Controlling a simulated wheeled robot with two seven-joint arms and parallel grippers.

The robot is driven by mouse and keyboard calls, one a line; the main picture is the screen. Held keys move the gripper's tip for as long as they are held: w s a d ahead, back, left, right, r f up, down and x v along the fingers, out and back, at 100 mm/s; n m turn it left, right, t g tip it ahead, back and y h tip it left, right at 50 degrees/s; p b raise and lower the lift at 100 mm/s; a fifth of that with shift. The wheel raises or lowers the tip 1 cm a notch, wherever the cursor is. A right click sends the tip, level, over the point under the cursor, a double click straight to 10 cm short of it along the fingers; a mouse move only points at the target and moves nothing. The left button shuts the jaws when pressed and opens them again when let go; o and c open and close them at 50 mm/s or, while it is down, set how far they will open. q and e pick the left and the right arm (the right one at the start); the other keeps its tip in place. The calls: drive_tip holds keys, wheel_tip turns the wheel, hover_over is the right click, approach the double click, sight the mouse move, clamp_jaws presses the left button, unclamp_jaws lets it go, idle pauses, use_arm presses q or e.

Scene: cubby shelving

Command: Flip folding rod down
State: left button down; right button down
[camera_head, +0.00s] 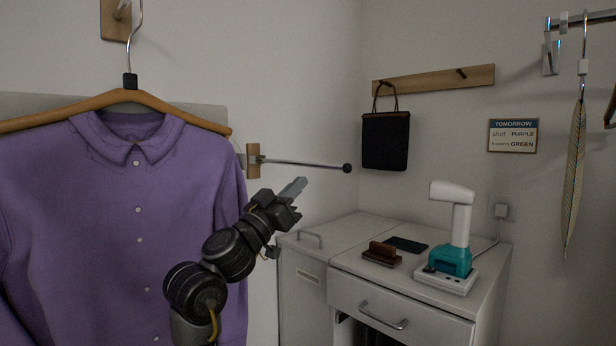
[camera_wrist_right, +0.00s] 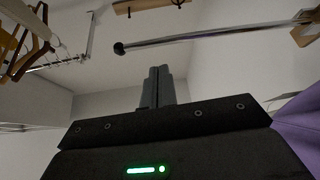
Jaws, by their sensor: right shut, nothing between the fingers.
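The folding rod (camera_head: 305,164) is a thin metal bar with a dark ball at its free end. It sticks out about level from a wooden wall bracket (camera_head: 254,161), to the right of the purple shirt. The rod also shows across the top of the right wrist view (camera_wrist_right: 210,37). My right gripper (camera_head: 299,186) is just below the rod, pointing up and right, with its fingers together and nothing between them. In the right wrist view its closed fingers (camera_wrist_right: 158,88) stand apart from the rod, below it in the picture. My left gripper is not in view.
The purple shirt (camera_head: 135,220) hangs on a wooden hanger (camera_head: 130,97) at left, close to my right arm. A white cabinet (camera_head: 375,232) holds a teal-and-white device (camera_head: 450,255). A black bag (camera_head: 386,141) hangs on a wooden peg rail (camera_head: 435,78) behind.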

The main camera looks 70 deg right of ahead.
drive_tip(key=shift+v, duration=1.45)
drive_tip(key=shift+r, duration=0.1)
